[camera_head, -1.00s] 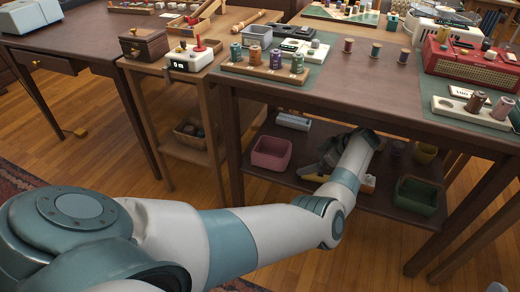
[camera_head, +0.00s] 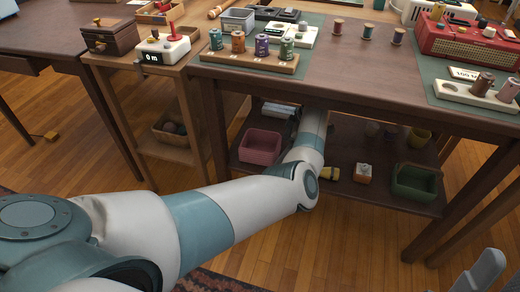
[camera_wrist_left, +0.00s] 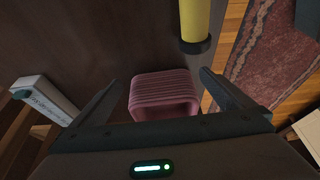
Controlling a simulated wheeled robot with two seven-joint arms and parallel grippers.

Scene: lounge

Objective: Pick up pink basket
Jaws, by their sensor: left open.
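The pink basket (camera_head: 260,147) stands on the lower shelf under the table, at the shelf's left part. In the left wrist view the ribbed pink basket (camera_wrist_left: 163,92) is between and just ahead of the two fingers. My left gripper (camera_wrist_left: 160,82) is open and empty, with a finger to each side of the basket and no clear contact. In the head view my left arm reaches under the tabletop, right of the basket, and its gripper is mostly hidden there. A grey part at the lower right, likely my right gripper (camera_head: 484,272), shows only in part.
The tabletop edge (camera_head: 330,92) overhangs the shelf. A yellow cylindrical thing (camera_wrist_left: 195,20) lies close by the basket, and a white box (camera_wrist_left: 45,98) is at the left. An orange-and-white item (camera_head: 363,173) and a green bin (camera_head: 415,182) stand farther right on the shelf.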

